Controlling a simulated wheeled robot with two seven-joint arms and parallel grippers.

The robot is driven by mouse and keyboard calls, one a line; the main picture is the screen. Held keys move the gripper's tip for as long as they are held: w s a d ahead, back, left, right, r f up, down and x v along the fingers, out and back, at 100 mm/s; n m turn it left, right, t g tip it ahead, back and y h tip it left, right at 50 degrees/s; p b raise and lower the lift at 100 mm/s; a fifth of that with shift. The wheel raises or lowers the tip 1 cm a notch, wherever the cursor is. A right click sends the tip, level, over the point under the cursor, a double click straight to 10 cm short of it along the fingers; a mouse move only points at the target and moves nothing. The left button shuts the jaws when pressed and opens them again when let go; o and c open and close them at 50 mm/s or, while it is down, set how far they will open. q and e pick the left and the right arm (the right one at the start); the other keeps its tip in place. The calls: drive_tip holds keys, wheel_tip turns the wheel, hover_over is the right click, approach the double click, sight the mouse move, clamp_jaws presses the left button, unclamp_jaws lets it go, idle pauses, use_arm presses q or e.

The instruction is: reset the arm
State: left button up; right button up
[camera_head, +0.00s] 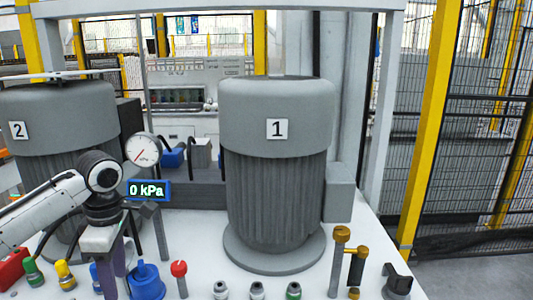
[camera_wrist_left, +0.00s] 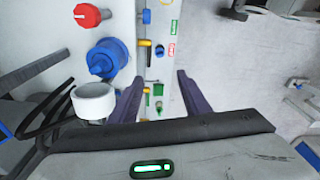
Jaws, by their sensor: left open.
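My left arm (camera_head: 45,210) comes in from the left in the head view. My left gripper (camera_head: 114,272) points down over the front left of the white bench, beside the blue knob (camera_head: 146,282). In the left wrist view the left gripper (camera_wrist_left: 158,90) has its two dark purple fingers spread apart. I see nothing held between them; the bench edge with small coloured fittings shows behind the gap. The blue knob (camera_wrist_left: 106,58) and the red knob (camera_wrist_left: 88,16) lie to the left there. My right gripper is not seen in either view.
Motor 1 (camera_head: 275,190) stands mid-bench and motor 2 (camera_head: 60,120) behind my arm. A gauge (camera_head: 142,150) and a 0 kPa display (camera_head: 149,190) stand near my wrist. Brass fittings (camera_head: 341,255) rise at the right front. Open floor (camera_head: 470,275) lies right of the bench.

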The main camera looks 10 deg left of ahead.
use_arm(q)
drive_tip(key=s+d+f+m+t+h, duration=0.2)
drive_tip(key=d+f+m, duration=0.5)
drive_tip(key=d+f, duration=0.5)
drive_tip(key=s+d+f+m+t+h, duration=0.1)
drive_tip(key=d+f+m+t+h, duration=0.15)
drive_tip(key=d+f+m, duration=0.8)
drive_tip(key=s+a+f+m+t, duration=0.1)
drive_tip(key=s+f+m+t, duration=0.1)
drive_tip(key=s, duration=0.6)
drive_tip(key=s+a+f+m+t, duration=0.1)
drive_tip(key=s+f+m+t, duration=0.1)
drive_tip(key=s+f+m, duration=0.2)
drive_tip(key=s+f, duration=0.3)
drive_tip(key=s, duration=0.1)
drive_tip(key=shift+s+a+f+y, duration=0.25)
drive_tip(key=shift+s+y, duration=0.05)
drive_tip(key=shift+y, duration=0.05)
drive_tip(key=shift+s+a, duration=0.15)
drive_tip(key=shift+s, duration=0.1)
drive_tip(key=shift+c, duration=0.4)
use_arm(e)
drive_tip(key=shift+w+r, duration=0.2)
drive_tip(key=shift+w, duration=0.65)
